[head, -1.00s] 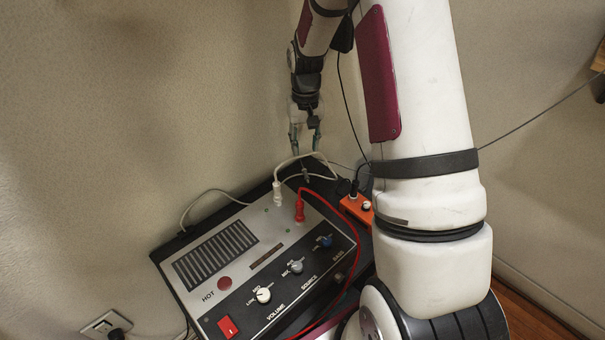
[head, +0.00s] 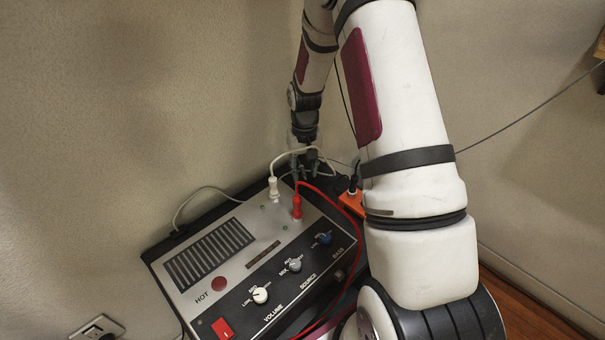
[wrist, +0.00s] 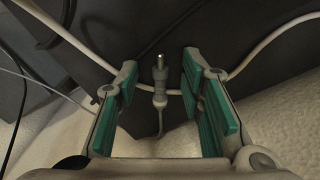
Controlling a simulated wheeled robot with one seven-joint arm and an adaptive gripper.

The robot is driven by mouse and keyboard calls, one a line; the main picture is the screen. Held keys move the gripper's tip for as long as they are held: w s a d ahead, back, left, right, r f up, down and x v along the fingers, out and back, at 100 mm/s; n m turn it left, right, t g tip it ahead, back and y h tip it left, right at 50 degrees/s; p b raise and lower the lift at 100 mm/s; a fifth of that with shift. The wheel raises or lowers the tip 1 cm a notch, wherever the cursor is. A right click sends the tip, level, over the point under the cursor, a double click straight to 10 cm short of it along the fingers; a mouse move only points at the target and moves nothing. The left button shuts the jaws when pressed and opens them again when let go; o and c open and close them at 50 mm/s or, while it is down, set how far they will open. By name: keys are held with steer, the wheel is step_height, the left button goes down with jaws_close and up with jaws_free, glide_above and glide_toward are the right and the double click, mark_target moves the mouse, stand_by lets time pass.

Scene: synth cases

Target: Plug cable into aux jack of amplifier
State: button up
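The amplifier (head: 262,246) is a grey and black box with knobs, a red switch and a vent grille, tilted in the head view. A white plug (head: 274,190) and a red plug (head: 297,206) stand in its top panel. My gripper (head: 305,172) is just beyond the amplifier's far edge. In the wrist view my gripper (wrist: 160,98) is open, its teal pads on both sides of a grey plug (wrist: 159,92) with a metal tip. Gaps show between plug and pads. I cannot make out the aux jack.
An orange box (head: 352,203) with a black plug sits right of the amplifier, near my arm. A white cable (wrist: 262,46) crosses behind the grey plug. A red cable (head: 357,240) curves along the amplifier's right side. Walls stand close behind.

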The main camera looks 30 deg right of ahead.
jaws_close()
steer(key=shift+r, duration=0.15)
